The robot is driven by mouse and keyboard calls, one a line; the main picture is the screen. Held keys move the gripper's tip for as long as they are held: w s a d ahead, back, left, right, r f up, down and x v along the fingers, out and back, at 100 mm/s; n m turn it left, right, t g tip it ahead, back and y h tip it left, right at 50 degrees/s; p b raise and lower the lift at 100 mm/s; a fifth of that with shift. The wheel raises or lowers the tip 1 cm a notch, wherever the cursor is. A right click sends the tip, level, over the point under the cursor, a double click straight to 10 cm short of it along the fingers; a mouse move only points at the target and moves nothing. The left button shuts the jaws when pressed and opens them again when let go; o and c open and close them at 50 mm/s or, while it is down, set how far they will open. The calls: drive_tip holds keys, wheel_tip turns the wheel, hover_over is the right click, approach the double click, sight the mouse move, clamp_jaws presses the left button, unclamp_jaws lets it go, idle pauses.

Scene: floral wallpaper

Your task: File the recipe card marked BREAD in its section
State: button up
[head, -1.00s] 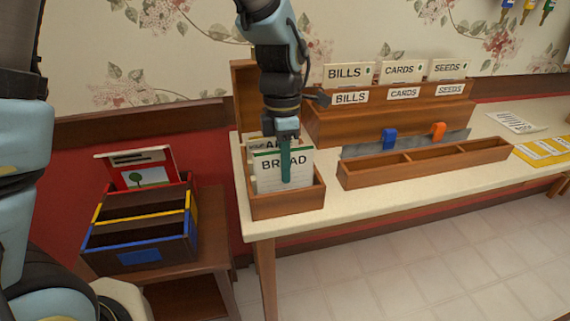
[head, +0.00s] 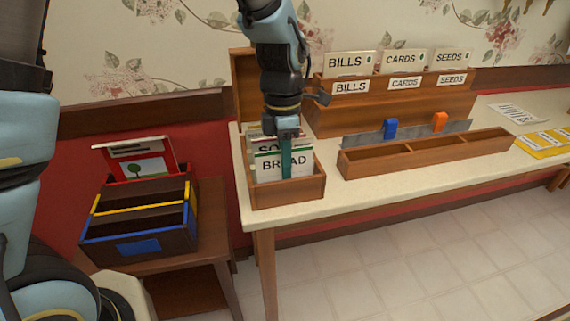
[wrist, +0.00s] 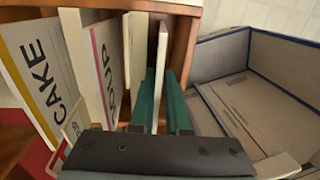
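The white BREAD card (head: 268,164), with a green stripe, stands in the front part of a wooden card box (head: 290,196) on the cream table. My gripper (head: 286,163) points down over the box, its green fingers on either side of the card. In the wrist view, my gripper (wrist: 163,100) is shut on the card's thin edge (wrist: 162,50). The SOUP card (wrist: 103,60), with a pink stripe, and the CAKE card (wrist: 40,65), with a yellow stripe, stand beside it. The SOUP card also shows behind BREAD (head: 265,149). The card's lower edge is hidden by the box front.
A wooden rack (head: 400,106) holds BILLS, CARDS and SEEDS cards. A long divided tray (head: 430,156) stands right of the card box. A tricolour box (head: 140,245) sits on a lower stand at left. Yellow cards (head: 545,143) lie far right.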

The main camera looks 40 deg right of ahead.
drive_tip(key=shift+o, duration=0.5)
drive_tip(key=shift+w, duration=0.15)
drive_tip(key=shift+d, duration=0.1)
drive_tip(key=shift+w, duration=0.1)
drive_tip(key=shift+r, duration=0.25)
wheel_tip(320, 180, up, 10)
drive_tip(key=shift+w+d+r+b, duration=0.15)
drive_tip(key=shift+w+d+b, duration=0.05)
drive_tip(key=shift+w+b, duration=0.2)
